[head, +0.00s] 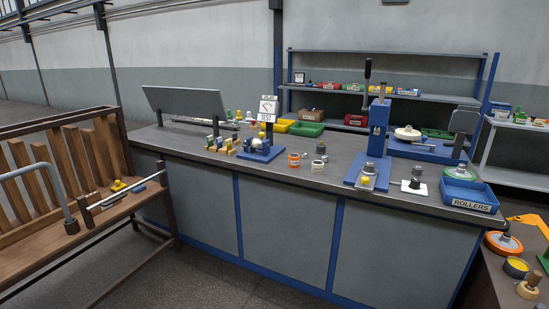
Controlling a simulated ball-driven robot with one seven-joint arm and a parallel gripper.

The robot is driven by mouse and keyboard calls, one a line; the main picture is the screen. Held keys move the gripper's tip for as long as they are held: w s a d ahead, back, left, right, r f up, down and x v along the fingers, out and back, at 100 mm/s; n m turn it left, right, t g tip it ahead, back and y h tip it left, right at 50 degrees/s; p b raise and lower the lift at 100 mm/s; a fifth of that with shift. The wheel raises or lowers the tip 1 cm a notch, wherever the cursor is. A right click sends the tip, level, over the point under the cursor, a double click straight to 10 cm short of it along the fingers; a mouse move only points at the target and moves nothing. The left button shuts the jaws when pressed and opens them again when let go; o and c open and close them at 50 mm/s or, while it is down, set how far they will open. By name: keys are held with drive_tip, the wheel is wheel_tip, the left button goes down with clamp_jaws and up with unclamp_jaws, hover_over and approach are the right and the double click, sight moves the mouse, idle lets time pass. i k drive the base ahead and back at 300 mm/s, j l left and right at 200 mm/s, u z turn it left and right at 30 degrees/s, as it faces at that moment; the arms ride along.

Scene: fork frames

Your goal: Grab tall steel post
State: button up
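No single object clearly stands out as the tall steel post. On the grey workbench (285,178), a short steel post (417,172) stands upright on a white base right of the blue press (378,135). A small steel and dark cylinder (321,150) stands nearer the bench's middle, next to a low grey piece (317,166). A bent grey tube (48,170) rises from the wooden seat at left. My gripper is not in view.
A blue rollers bin (470,204) sits at the bench's right end. A blue test stand (261,150) and several small coloured parts are left of centre. The wooden bench (75,240) stands at left, with open floor (215,275) in front. Shelves (385,93) stand behind.

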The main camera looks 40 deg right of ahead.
sight(369, 166)
drive_tip(key=i+z, duration=0.2)
drive_tip(key=i, duration=0.3)
drive_tip(key=i+j+z, duration=0.25)
drive_tip(key=i, duration=0.25)
drive_tip(key=i+j+z, duration=0.2)
drive_tip(key=i, duration=0.25)
